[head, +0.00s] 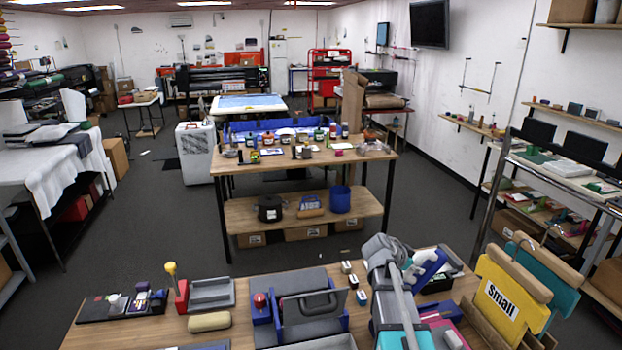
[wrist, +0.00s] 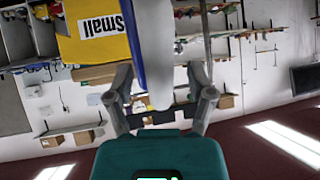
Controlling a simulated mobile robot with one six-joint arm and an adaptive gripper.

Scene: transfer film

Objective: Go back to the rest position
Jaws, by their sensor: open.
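My gripper (wrist: 160,88) shows in the wrist view with its two grey fingers spread apart. A pale elongated thing with a blue edge (wrist: 155,40) shows beyond and between the fingers. I cannot tell how far it is from them, and the jaws do not appear closed on it. The wrist view is upside down and looks toward the shelves and wall. In the head view the fingers cannot be made out clearly among the grey and teal parts at the lower middle right.
The near wooden bench (head: 130,336) carries a grey press with blue sides (head: 300,305), a grey tray (head: 211,293) and a beige block (head: 209,321). A second table (head: 225,165) stands beyond. Floor at left (head: 170,220) is clear.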

